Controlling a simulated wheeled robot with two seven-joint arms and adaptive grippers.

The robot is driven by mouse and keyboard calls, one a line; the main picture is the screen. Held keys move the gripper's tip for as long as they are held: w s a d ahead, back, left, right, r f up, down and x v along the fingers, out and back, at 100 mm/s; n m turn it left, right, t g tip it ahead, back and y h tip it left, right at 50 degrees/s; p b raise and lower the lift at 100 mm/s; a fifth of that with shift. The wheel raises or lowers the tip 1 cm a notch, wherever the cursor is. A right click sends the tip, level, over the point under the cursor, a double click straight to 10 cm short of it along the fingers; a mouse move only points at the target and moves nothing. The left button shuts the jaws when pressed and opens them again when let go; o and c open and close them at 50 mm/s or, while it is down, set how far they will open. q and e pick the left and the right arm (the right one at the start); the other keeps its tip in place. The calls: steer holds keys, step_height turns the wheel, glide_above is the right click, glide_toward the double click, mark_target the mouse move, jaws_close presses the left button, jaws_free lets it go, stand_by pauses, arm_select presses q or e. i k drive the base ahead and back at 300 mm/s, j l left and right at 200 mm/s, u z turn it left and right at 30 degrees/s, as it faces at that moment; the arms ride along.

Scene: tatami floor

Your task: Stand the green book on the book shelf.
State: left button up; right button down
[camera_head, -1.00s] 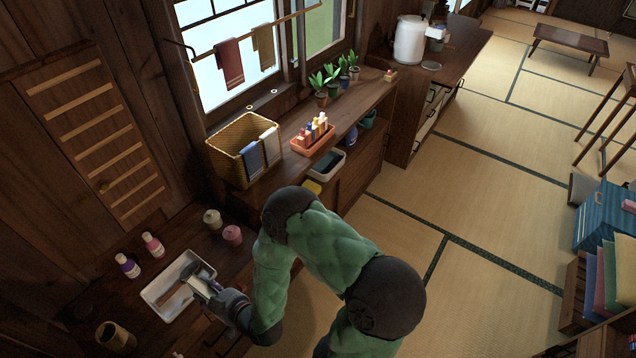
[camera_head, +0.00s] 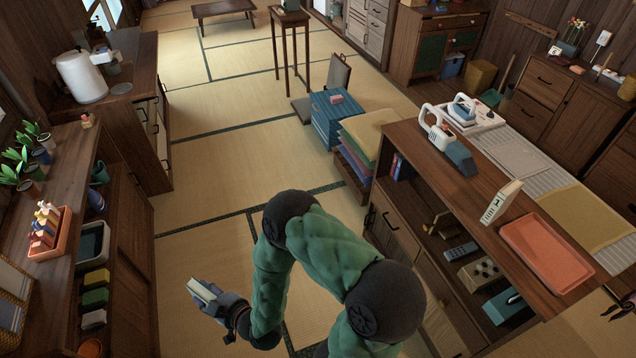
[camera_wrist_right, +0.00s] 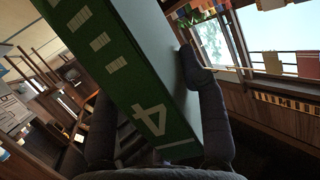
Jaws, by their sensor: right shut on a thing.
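My right gripper (camera_head: 218,303) is shut on the green book (camera_head: 203,294), holding it in the air above the tatami floor. In the right wrist view the green book (camera_wrist_right: 118,75) fills the middle, tilted between the two fingers, with white marks and a large 4 on its green face and a pale side. A wooden shelf unit (camera_head: 425,150) stands at the right, with open compartments below its top. A few upright books (camera_head: 397,166) show in its far compartment. The book is well left of this unit and apart from it. My left gripper is not in view.
On the unit's top are an orange tray (camera_head: 545,250), a cream box-like thing (camera_head: 500,203) and an appliance (camera_head: 452,150). A blue crate (camera_head: 338,115) and stacked cushions (camera_head: 368,135) stand beyond. Clear tatami (camera_head: 205,215) lies between the left counter and the unit.

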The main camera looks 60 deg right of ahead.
mark_target(411, 188)
steer(key=z, duration=1.9)
steer(key=i+j+z, duration=0.1)
steer(key=z, duration=0.3)
steer(key=i+j+z, duration=0.25)
steer(key=z, duration=0.2)
steer(key=i+j+z, duration=0.2)
steer(key=z, duration=0.2)
steer(key=i+j, duration=0.15)
steer(key=j, duration=0.2)
steer(key=i+j, duration=0.2)
steer(key=j, duration=0.15)
steer(key=i+j, duration=0.15)
steer(key=j, duration=0.2)
steer(key=i+j, duration=0.2)
steer(key=j, duration=0.15)
steer(key=i+j, duration=0.15)
steer(key=j, duration=0.2)
steer(key=i+j, duration=0.15)
steer(key=j, duration=0.2)
steer(key=i, duration=0.6)
